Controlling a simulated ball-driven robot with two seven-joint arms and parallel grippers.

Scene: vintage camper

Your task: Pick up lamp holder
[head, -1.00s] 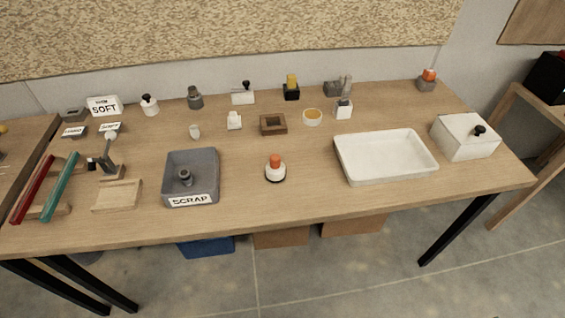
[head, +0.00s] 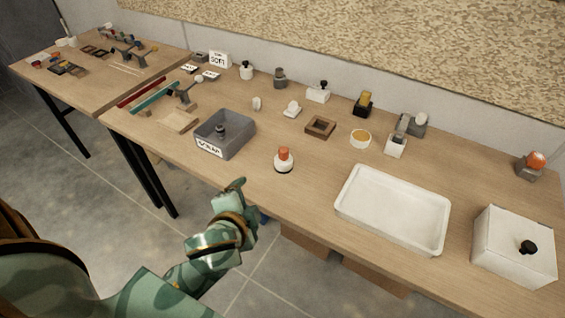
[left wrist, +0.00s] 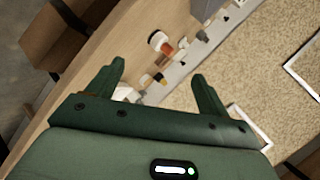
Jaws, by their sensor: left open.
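No thing is plainly marked as the lamp holder. A round white piece with an orange top and dark base (head: 284,160) stands upright near the table's front edge; it also shows in the left wrist view (left wrist: 160,42), beyond the fingers. Another orange-topped piece on a grey block (head: 532,166) stands at the far right. My left gripper (head: 238,186) is in front of the table edge, left of the white and orange piece and apart from it. In the left wrist view its fingers (left wrist: 158,76) are spread and empty. My right gripper is not in view.
A grey scrap tray (head: 240,148) holds a small grey part. A white tray (head: 352,210) and a white box (head: 512,246) stand to the right. Several small parts line the back by the wall. The tabletop (head: 316,165) is clear around the white and orange piece.

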